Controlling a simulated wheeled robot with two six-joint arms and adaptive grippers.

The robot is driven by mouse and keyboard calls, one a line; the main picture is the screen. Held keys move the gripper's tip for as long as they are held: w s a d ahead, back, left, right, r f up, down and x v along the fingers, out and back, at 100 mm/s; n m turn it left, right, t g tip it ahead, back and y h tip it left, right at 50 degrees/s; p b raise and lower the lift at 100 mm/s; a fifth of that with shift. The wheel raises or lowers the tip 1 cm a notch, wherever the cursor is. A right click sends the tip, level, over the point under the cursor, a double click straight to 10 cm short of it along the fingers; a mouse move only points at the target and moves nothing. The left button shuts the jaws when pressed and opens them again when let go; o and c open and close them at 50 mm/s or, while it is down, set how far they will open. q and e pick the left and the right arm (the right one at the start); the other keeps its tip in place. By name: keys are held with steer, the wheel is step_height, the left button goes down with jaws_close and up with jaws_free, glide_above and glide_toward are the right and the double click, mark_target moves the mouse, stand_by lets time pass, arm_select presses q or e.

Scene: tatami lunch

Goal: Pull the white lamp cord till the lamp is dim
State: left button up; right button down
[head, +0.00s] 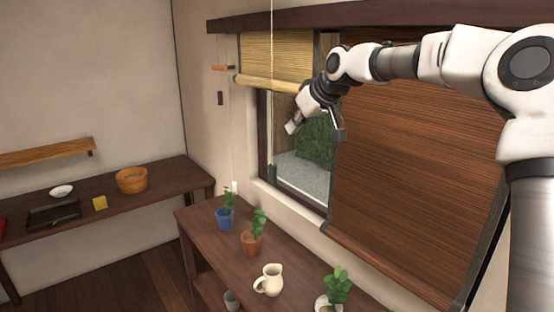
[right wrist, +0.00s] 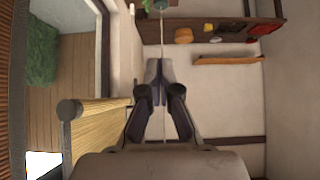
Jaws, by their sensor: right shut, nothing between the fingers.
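A thin pale cord (head: 271,60) hangs from the top edge of the head view, in front of the window. A grey-green pull (head: 272,173) hangs in line with it lower down. My right gripper (head: 292,127) is shut and empty, just right of the cord in the head view. In the right wrist view the cord (right wrist: 162,40) runs along the line of my shut fingers (right wrist: 157,72), with the pull (right wrist: 160,5) at the top edge. I cannot tell whether the fingers touch the cord. The lamp and my left gripper are not in view.
Below the window, a dark shelf (head: 205,226) bears a blue potted plant (head: 225,219), a terracotta potted plant (head: 252,244) and a cream pitcher (head: 269,281). A bamboo blind (head: 275,60) and a brown blind (head: 415,160) are close to my arm. Another thin cord hangs along the wall.

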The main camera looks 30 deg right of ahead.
steer(key=p, duration=0.4)
glide_above(275, 173)
step_height(275, 173, down, 7)
steer(key=f, duration=0.1)
steer(key=f+p, duration=0.1)
steer(key=f, duration=0.2)
steer(key=shift+s+d, duration=0.2)
steer(key=shift+s, duration=0.05)
step_height(275, 173, down, 4)
steer(key=b, duration=0.2)
steer(key=shift+a+f+b, duration=0.1)
steer(key=shift+b, duration=0.3)
steer(key=shift+s, duration=0.1)
